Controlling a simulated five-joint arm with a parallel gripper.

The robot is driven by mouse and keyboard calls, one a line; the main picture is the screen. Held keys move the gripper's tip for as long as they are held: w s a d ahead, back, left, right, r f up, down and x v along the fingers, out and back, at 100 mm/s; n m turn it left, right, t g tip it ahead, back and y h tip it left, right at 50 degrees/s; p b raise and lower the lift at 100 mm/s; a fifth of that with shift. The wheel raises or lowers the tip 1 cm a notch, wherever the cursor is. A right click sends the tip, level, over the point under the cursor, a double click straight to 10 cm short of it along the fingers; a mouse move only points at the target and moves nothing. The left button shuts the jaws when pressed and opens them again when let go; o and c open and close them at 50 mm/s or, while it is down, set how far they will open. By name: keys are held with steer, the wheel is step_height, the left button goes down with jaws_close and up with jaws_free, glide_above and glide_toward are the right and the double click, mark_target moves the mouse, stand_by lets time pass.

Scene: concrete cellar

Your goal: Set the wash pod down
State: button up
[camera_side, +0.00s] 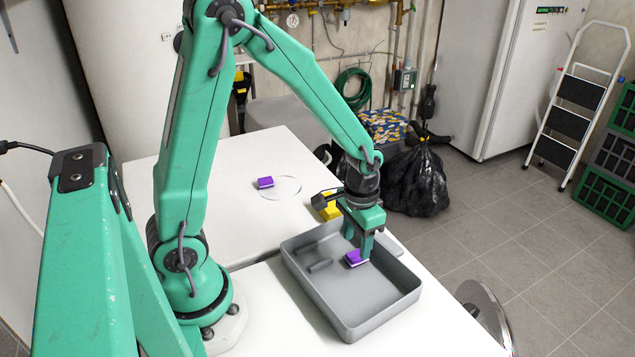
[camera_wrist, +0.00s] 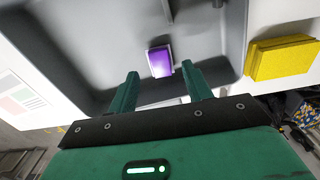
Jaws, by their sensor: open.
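A purple and white wash pod (camera_side: 354,259) lies in the grey tray (camera_side: 388,312), on its floor. In the wrist view the pod (camera_wrist: 160,61) shows between and just beyond my two fingertips, with a gap on each side. My gripper (camera_side: 358,240) reaches down into the tray at the pod. Its jaws (camera_wrist: 159,71) are open in the wrist view, and I see no finger pressed on the pod.
The tray has low grey ridges (camera_side: 319,265) inside and raised walls around my gripper. A yellow block (camera_wrist: 283,58) stands just outside the tray, also seen in the side view (camera_side: 328,207). The white table (camera_side: 215,163) is mostly clear at the back left.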

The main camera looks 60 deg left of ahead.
mark_target(354, 256)
step_height(354, 256, up, 8)
steer(key=shift+r, duration=0.25)
stand_by(0.7)
steer(key=s+r+t, duration=0.5)
steer(key=s+r, duration=0.6)
steer(key=shift+s+a+r+t, duration=0.15)
steer(key=shift+s+a+t, duration=0.1)
steer(key=shift+t, duration=0.05)
